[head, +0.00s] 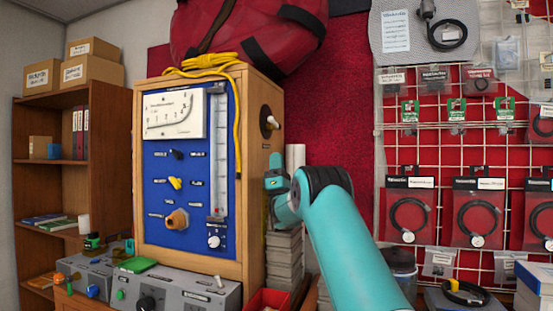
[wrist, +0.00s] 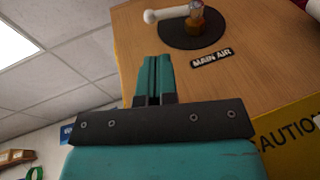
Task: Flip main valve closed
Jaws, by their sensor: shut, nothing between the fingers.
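The main valve (head: 268,122) is on the right side of the wooden cabinet. It has a round black plate, a brass stem and a white handle. In the wrist view its handle (wrist: 168,14) points left from the stem, above the "MAIN AIR" label (wrist: 212,57). My gripper (wrist: 152,62) is shut and empty, below and left of the handle in that view and apart from it. In the head view my gripper (head: 274,163) is below the valve, beside the cabinet's right side; the fingers are small there.
The wooden cabinet (head: 150,250) has a blue panel (head: 162,215) with knobs and a gauge. A yellow hose (head: 237,120) hangs over its front. Grey stacked items (head: 284,245) and a red bin (head: 268,302) are below my arm. A rack of hanging packs (head: 465,140) is at the right.

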